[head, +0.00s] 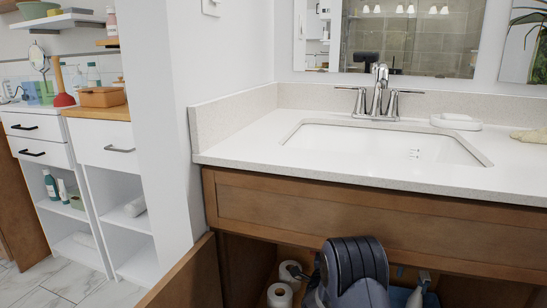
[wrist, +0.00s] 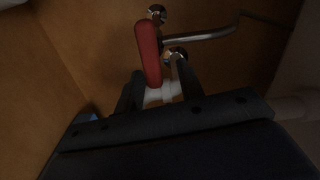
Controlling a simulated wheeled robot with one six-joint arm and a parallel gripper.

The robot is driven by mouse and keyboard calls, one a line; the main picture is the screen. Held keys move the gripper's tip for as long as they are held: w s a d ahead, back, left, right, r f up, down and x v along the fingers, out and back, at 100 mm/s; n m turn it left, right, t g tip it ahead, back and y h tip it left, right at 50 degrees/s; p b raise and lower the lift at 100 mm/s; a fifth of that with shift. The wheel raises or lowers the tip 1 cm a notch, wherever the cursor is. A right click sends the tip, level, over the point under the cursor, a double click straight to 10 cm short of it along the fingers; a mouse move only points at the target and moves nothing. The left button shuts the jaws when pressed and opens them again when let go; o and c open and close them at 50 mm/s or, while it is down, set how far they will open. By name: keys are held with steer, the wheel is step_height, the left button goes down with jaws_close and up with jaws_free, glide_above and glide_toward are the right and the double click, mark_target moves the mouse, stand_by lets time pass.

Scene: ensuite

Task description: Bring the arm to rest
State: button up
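My arm (head: 352,270) reaches down into the open cabinet under the sink in the head view; its gripper end is hidden there. In the wrist view my gripper (wrist: 158,88) has its two dark fingers spread apart. A red lever handle (wrist: 148,52) stands just beyond and between the fingertips, with metal fittings (wrist: 157,14) and a bent metal pipe (wrist: 200,36) behind it. A white part (wrist: 162,95) shows in the gap between the fingers. I cannot tell whether the fingers touch either one. The picture is dark.
The wooden cabinet (head: 370,222) has an open door (head: 190,278) at its left. Toilet rolls (head: 280,294) and a spray bottle (head: 418,294) stand inside, close to my arm. The countertop (head: 235,152) with its sink (head: 380,142) is above. Tiled floor (head: 75,283) is clear at left.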

steer(key=shift+a+r+n, duration=0.1)
steer(key=shift+r+n, duration=0.15)
steer(key=shift+n, duration=0.75)
steer(key=shift+a+r+n, duration=0.1)
steer(key=shift+r+n, duration=0.15)
steer(key=shift+n, duration=0.75)
steer(key=shift+r, duration=0.1)
